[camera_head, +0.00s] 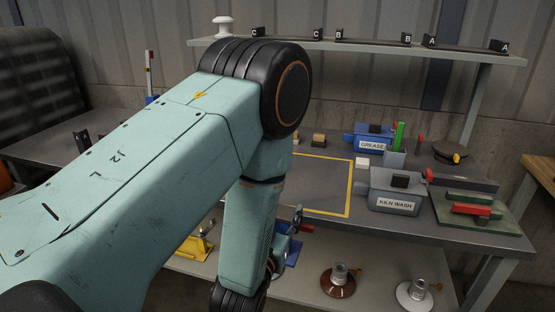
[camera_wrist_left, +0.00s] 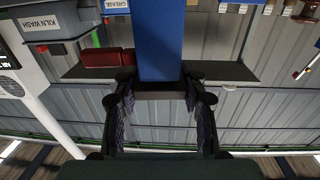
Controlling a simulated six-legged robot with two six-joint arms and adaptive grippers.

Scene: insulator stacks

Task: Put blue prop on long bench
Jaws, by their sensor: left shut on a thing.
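In the left wrist view my left gripper (camera_wrist_left: 159,84) is shut on a tall blue prop (camera_wrist_left: 160,38), with a finger on each side of it. The prop runs out of the top of that view, so its far end is hidden. In the head view my left arm crosses the foreground, and its wrist drops to the bottom edge; the fingers and the held prop cannot be made out there. A long grey bench (camera_head: 325,178) with a yellow outlined area lies behind and right of the arm. My right gripper is not in view.
The outlined area looks mostly clear. A blue GREASE bin (camera_head: 370,139), a grey KILN WASH bin (camera_head: 396,191) and a green tray with a red block (camera_head: 470,210) crowd the bench's right. A lettered shelf (camera_head: 370,48) overhangs the back. Insulators (camera_head: 338,282) stand on the lower shelf.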

